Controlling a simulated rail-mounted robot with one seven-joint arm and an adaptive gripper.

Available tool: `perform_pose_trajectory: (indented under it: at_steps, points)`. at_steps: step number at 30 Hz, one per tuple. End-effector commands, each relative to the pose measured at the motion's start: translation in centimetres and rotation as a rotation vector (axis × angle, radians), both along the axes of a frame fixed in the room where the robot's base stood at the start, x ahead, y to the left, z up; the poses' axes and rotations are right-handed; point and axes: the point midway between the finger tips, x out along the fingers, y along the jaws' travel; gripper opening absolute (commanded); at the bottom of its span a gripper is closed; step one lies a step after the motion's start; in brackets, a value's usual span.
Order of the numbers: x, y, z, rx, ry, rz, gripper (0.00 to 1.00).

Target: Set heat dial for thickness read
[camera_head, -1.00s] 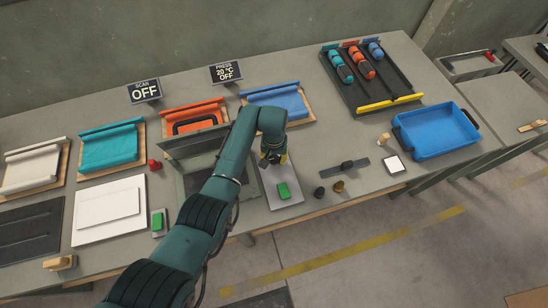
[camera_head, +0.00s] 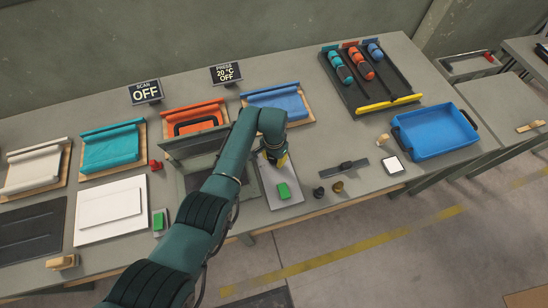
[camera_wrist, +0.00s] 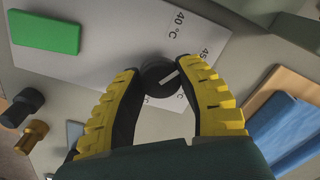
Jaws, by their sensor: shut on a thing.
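The heat dial (camera_wrist: 161,79) is a round dark knob with a white pointer line, on a light grey panel (camera_wrist: 110,75). My gripper (camera_wrist: 162,76) is shut on it, with a yellow-padded finger on each side. Printed marks "40 °C" and part of "45" show beyond the knob. The pointer slants up to the right; I cannot tell exactly which mark it meets. In the head view my gripper (camera_head: 275,160) is over the panel and hides the dial. The press sign (camera_head: 226,74) reads "20 °C OFF". The scan sign (camera_head: 145,92) reads "OFF".
A green button (camera_head: 284,191) sits on the panel's front part. The open press (camera_head: 195,182) stands just left. Dark and brass knobs (camera_head: 338,187) stand to the right, before a flat dark tool (camera_head: 345,168). A blue tray (camera_head: 434,131) is farther right.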

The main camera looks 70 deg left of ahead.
Motion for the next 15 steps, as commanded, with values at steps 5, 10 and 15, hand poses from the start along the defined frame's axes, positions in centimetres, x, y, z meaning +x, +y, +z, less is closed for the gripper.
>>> perform_pose_trajectory:
  at_steps: [5,10,15]
  points:
    - [-0.12,-0.13,-0.25,-0.003,0.003,-0.167,0.01]
    - [-0.10,-0.11,-0.25,-0.001,0.003,-0.328,0.01]
    - [-0.12,-0.13,-0.31,-0.002,0.002,-0.490,0.01]
